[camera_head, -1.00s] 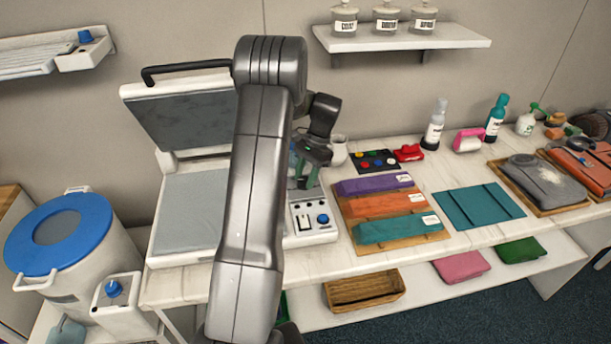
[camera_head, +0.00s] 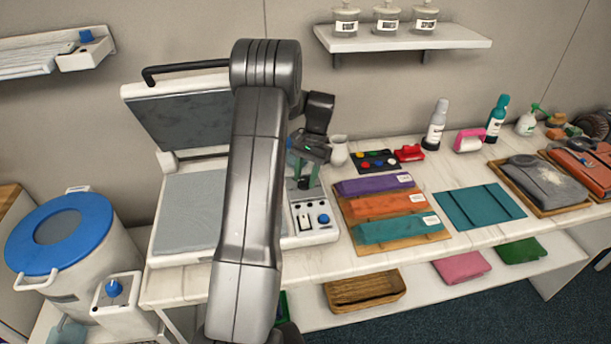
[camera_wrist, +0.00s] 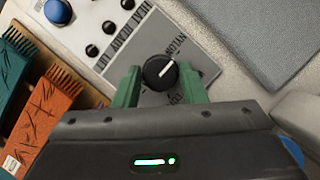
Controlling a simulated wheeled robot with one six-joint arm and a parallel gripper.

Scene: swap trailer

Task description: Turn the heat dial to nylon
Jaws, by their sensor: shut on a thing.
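The heat dial (camera_wrist: 160,72) is a round black knob with a white pointer line, on a grey panel of the heat press. In the wrist view its line points to the upper right. Lettering that looks like NYLON (camera_wrist: 179,39) stands just above and right of the dial, and more lettering, partly hidden, is below it. My gripper (camera_wrist: 158,82) has its green fingers on either side of the dial, shut on it. In the head view my gripper (camera_head: 304,186) is over the press's control panel (camera_head: 314,218), and the dial is hard to make out.
The panel also has a blue knob (camera_head: 324,219) and small black knobs (camera_wrist: 92,50). The press lid (camera_head: 182,115) stands open behind my arm. Folded purple, orange and teal cloths lie on a board (camera_head: 420,239) at the right. A small white jug (camera_head: 339,152) stands behind.

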